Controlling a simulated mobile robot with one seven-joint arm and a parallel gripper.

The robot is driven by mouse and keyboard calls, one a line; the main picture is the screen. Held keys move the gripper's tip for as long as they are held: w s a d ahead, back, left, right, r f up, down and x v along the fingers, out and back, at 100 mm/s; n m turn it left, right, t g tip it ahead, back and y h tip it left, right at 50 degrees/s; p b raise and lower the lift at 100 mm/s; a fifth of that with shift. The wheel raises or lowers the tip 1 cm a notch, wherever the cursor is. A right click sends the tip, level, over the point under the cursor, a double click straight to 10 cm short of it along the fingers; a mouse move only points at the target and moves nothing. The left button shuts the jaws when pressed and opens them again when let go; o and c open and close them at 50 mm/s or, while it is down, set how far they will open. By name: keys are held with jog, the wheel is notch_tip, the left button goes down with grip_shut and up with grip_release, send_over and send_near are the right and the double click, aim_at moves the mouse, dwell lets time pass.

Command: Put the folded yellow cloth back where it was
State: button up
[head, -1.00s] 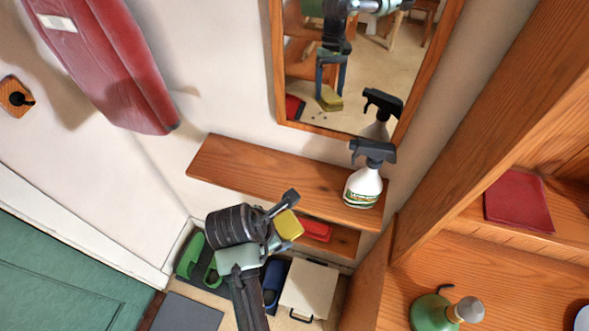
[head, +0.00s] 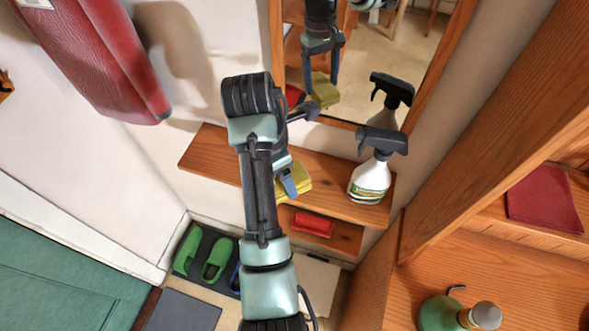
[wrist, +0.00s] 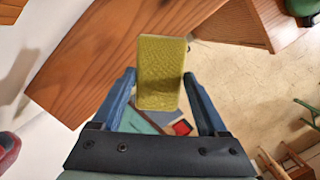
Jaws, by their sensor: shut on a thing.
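The folded yellow cloth (head: 297,181) is held in my gripper (head: 288,184) at the front part of the upper wooden shelf (head: 215,160). In the wrist view the cloth (wrist: 161,70) lies between the two blue fingers of my gripper (wrist: 160,82), which are shut on its sides. My arm hides part of the shelf and part of the cloth in the head view. I cannot tell whether the cloth touches the shelf. The mirror above also shows the cloth and gripper reflected.
A spray bottle (head: 372,175) stands at the shelf's right end, in front of the mirror (head: 350,40). A red object (head: 312,224) is on the lower shelf (head: 345,239). A red bag-like thing (head: 105,50) hangs at upper left. The shelf's left part looks clear.

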jog(key=w+d+p, duration=0.2)
jog(key=w, duration=0.5)
jog(key=f, duration=0.3)
jog(key=f+p, duration=0.1)
jog(key=f, duration=0.1)
jog(key=shift+s+f, duration=0.3)
jog(key=shift+f, duration=0.05)
jog(key=shift+w+d+f, duration=0.1)
jog(key=shift+w+f, duration=0.1)
jog(key=shift+f, duration=0.5)
jog(key=o, duration=1.3)
jog(key=shift+o, duration=0.2)
jog(key=shift+r, duration=0.1)
notch_tip(320, 180, up, 12)
jog(key=a+b, duration=0.1)
jog(key=b, duration=0.1)
jog(key=shift+s+a, duration=0.35)
jog(key=shift+s, duration=0.1)
